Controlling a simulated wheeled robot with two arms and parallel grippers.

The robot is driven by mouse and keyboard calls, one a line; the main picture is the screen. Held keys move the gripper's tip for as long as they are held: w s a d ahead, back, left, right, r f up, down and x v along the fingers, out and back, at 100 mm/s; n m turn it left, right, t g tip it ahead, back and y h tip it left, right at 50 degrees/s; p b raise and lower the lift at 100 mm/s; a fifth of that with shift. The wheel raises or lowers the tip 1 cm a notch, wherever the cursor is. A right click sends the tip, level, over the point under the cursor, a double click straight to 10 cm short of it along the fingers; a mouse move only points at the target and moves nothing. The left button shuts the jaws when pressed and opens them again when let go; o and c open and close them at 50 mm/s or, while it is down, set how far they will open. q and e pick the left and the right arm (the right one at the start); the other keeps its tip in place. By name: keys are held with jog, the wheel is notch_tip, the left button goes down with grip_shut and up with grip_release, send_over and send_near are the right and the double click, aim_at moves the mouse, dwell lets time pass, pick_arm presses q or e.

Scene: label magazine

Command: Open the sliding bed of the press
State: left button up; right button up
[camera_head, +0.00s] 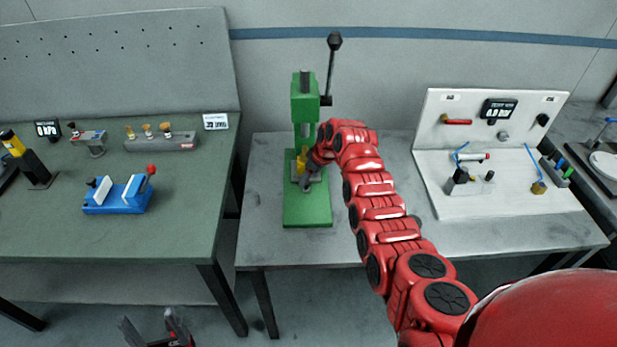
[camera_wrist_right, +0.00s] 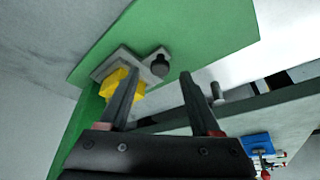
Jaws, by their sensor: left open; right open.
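The green press (camera_head: 305,110) stands on the middle table, with a black-knobbed lever (camera_head: 333,55) pointing up. In the right wrist view, a grey plate (camera_wrist_right: 108,68), seemingly its sliding bed, lies on the green base (camera_wrist_right: 190,35) with a yellow block (camera_wrist_right: 118,84) on it. A dark round knob (camera_wrist_right: 160,65) sits at the plate's edge. My right gripper (camera_wrist_right: 158,74) is open, its fingertips either side of the knob in the picture; contact cannot be told. In the head view my right gripper (camera_head: 308,178) partly hides the bed. My left gripper (camera_head: 150,328) is open, low at the bottom left, away from the press.
A green-topped bench (camera_head: 190,230) at left holds a blue fixture (camera_head: 118,197) and several small tools. A white board station (camera_head: 490,205) stands right of the press. My right arm crosses the middle table. Bare grey tabletop (camera_head: 262,165) lies left of the press.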

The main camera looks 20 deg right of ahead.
jog(key=shift+x, duration=1.05)
jog(key=shift+f, duration=0.1)
jog(key=shift+c, duration=0.2)
grip_shut()
dwell(0.7)
